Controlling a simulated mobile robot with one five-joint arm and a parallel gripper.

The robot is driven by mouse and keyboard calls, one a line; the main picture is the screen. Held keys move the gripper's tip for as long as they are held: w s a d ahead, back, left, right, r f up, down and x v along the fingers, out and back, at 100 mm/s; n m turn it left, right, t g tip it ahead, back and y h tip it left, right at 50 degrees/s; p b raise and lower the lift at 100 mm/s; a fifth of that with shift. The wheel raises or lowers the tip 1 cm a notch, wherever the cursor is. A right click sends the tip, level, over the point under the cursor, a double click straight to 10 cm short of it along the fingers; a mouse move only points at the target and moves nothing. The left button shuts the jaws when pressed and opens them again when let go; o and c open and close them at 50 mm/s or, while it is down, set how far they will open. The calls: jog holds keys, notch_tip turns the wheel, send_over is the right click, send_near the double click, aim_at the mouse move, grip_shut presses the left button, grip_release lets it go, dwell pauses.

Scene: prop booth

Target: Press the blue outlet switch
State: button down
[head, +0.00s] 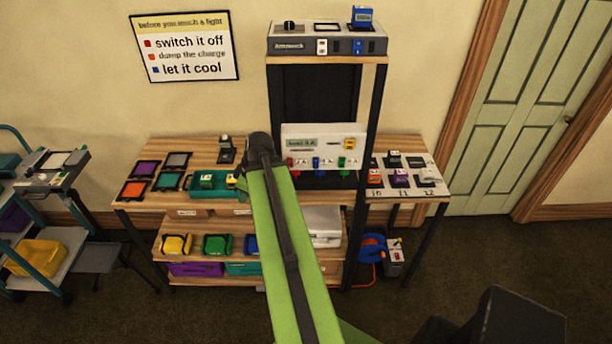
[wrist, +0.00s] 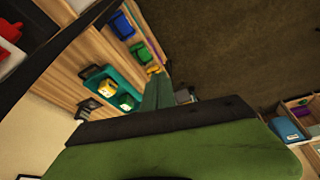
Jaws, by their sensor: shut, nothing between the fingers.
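A grey switch unit (head: 300,47) sits on the top shelf of the tall rack in the head view. A blue switch (head: 358,47) is on its front face, right of a white switch (head: 322,46). A blue block (head: 361,16) stands on the unit above the blue switch. My green arm reaches up from the bottom of the head view and ends at a dark joint well below and left of the unit. My gripper's fingers do not show in either view. The wrist view shows mostly my arm, a shelf and the floor; the blue switch is not identifiable there.
A white panel (head: 323,142) with coloured blocks stands below on the wooden bench (head: 146,204). A teal tray (head: 209,194) also shows in the wrist view (wrist: 95,74). A cart (head: 69,267) is at left, a door (head: 520,100) at right. Floor in front is mostly clear.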

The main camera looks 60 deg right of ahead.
jog(key=w+a+f+m+g+b, duration=0.1)
jog(key=a+f+b, duration=0.2)
jog(key=a, duration=0.8)
jog(key=w+a+f+m+g+b, duration=0.1)
jog(key=a+f, duration=0.4)
jog(key=a, duration=0.7)
jog(key=w+a+f+m+g+b, duration=0.1)
jog(key=w+a+f+b, duration=0.2)
jog(key=a, duration=0.8)
jog(key=shift+a+f+m+g+h+b, duration=0.2)
jog(key=shift+f+m+g+h+b, duration=0.2)
jog(key=shift+f+b, duration=0.4)
jog(key=shift+r, duration=0.15)
